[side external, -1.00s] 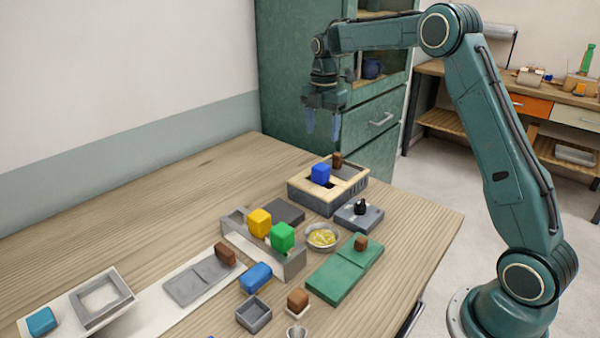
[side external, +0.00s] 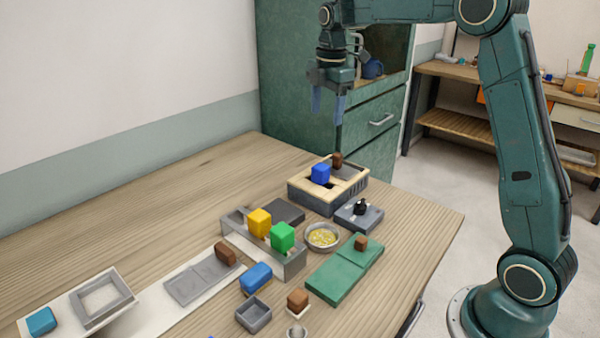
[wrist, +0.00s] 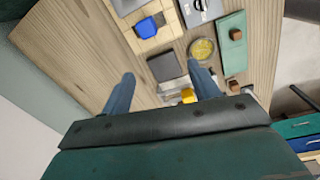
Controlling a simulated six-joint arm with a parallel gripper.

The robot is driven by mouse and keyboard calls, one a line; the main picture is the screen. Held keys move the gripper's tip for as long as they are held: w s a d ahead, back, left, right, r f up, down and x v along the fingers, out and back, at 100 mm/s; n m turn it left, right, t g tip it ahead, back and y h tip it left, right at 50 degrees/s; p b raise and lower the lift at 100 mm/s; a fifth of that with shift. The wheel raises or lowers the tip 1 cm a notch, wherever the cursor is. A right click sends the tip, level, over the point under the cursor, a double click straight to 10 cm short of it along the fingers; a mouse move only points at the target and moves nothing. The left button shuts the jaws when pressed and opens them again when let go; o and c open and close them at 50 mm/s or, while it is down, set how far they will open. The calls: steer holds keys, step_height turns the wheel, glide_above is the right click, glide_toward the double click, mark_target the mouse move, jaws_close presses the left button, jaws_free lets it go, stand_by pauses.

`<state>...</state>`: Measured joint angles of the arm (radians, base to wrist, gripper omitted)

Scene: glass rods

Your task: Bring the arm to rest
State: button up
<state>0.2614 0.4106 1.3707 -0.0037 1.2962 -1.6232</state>
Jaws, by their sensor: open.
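My gripper (side external: 328,108) is open and empty, high above the far end of the table. Its blue fingers point down, apart from each other. In the wrist view my gripper (wrist: 163,90) shows its two fingers spread, with nothing held between them. The nearest thing below it is the wood-topped grey box (side external: 327,190) with a blue block (side external: 320,173) and a brown block (side external: 337,160) on it. Clear air lies between the fingers and that box.
A grey rack (side external: 262,252) holds a yellow block (side external: 259,222) and a green block (side external: 283,237). A bowl (side external: 322,237), a green board (side external: 345,270) and a loose blue block (side external: 256,278) lie nearby. A green cabinet (side external: 380,145) stands behind the table. The table's far left is bare.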

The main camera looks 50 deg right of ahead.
steer(key=s+a+r+m+t, duration=0.1)
steer(key=s+a+r+m, duration=0.35)
steer(key=s, duration=0.35)
steer(key=s+a+f+m+t, duration=0.2)
steer(key=s+a+m, duration=0.2)
steer(key=s, duration=0.7)
steer(key=s+a+f+m+t, duration=0.1)
steer(key=s+a+f+m, duration=0.2)
steer(key=s+m, duration=0.4)
steer(key=s+a, duration=0.1)
steer(key=s, duration=0.3)
steer(key=shift+a+t, duration=0.15)
steer(key=shift+t, duration=0.25)
steer(key=shift+s, duration=0.1)
steer(key=shift+c, duration=0.4)
